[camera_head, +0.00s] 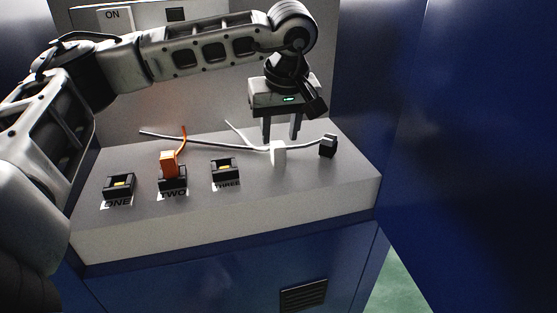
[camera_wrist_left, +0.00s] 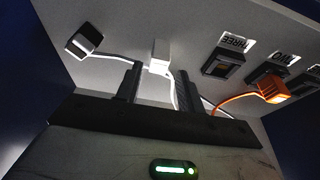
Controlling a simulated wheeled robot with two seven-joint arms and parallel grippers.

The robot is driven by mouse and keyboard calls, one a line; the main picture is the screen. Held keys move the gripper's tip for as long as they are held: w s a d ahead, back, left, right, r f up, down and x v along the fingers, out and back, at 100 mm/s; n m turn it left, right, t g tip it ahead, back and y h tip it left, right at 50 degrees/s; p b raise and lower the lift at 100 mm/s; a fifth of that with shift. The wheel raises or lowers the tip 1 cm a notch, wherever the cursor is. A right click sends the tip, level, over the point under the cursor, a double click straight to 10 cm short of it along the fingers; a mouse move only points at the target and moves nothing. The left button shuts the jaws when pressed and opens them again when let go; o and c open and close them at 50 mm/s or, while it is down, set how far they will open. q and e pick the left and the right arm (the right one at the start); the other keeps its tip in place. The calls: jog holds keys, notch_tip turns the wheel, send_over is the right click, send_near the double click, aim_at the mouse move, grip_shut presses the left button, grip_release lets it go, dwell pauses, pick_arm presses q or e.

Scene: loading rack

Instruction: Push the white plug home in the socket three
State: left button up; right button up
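The white plug (camera_head: 278,153) rests on the grey console top, to the right of socket three (camera_head: 225,168), which shows empty. My left gripper (camera_head: 281,138) points down with its fingers apart, just behind and above the white plug. In the left wrist view the white plug (camera_wrist_left: 159,50) shows in the gap beyond the open fingertips (camera_wrist_left: 157,72), and its white cable runs back between the fingers. Socket three (camera_wrist_left: 222,64) lies to the right of the fingers there. Nothing is held. My right gripper is not in view.
An orange plug (camera_head: 169,163) sits in socket two (camera_head: 173,183). Socket one (camera_head: 119,185) is empty. A black plug (camera_head: 328,146) lies at the right, its cable trailing left across the console behind the sockets. Blue walls stand around the console (camera_head: 230,213).

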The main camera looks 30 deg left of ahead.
aim_at(279, 145)
pick_arm(q)
jog(key=b+x, duration=0.1)
jog(key=x, duration=0.2)
jog(key=shift+f, duration=0.15)
jog(key=shift+w, duration=0.1)
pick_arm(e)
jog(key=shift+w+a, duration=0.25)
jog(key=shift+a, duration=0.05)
pick_arm(q)
grip_shut()
notch_tip(279, 145, up, 8)
jog(key=p, duration=0.6)
jog(key=shift+f, duration=0.1)
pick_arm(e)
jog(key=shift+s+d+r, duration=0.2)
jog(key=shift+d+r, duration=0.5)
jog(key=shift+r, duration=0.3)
